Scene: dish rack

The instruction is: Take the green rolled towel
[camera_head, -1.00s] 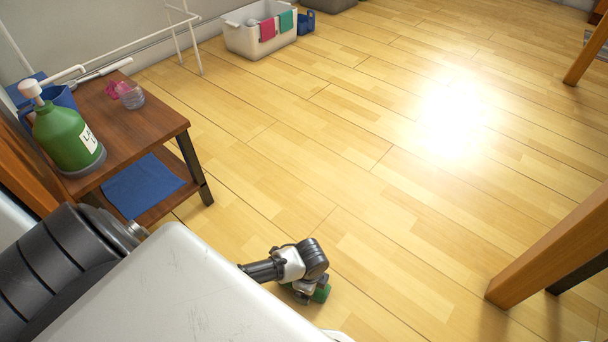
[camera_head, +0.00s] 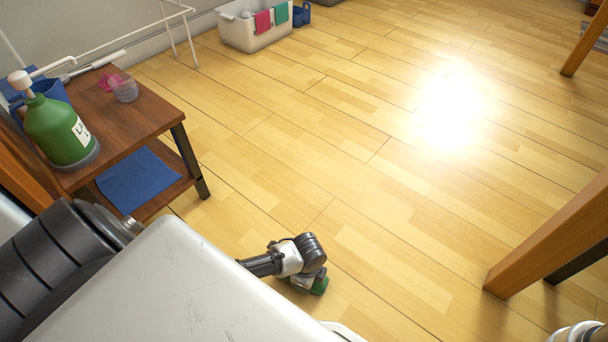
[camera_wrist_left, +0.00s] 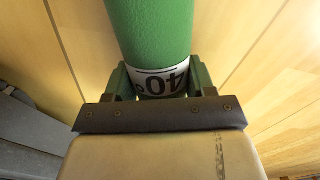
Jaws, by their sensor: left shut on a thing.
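The green rolled towel (camera_wrist_left: 160,28) runs up out of the top of the left wrist view, with a white band (camera_wrist_left: 162,80) carrying dark print around it. My left gripper (camera_wrist_left: 160,84) is shut on it at the band, one finger on each side. In the head view only a small green part of the towel (camera_head: 320,287) shows beside my left gripper (camera_head: 308,284), low over the floor; the arm hides the rest. My right gripper is not in view.
A white bin (camera_head: 255,37) stands at the back. A wooden leg (camera_head: 550,235) is at right. The floor (camera_head: 400,190) between is clear.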

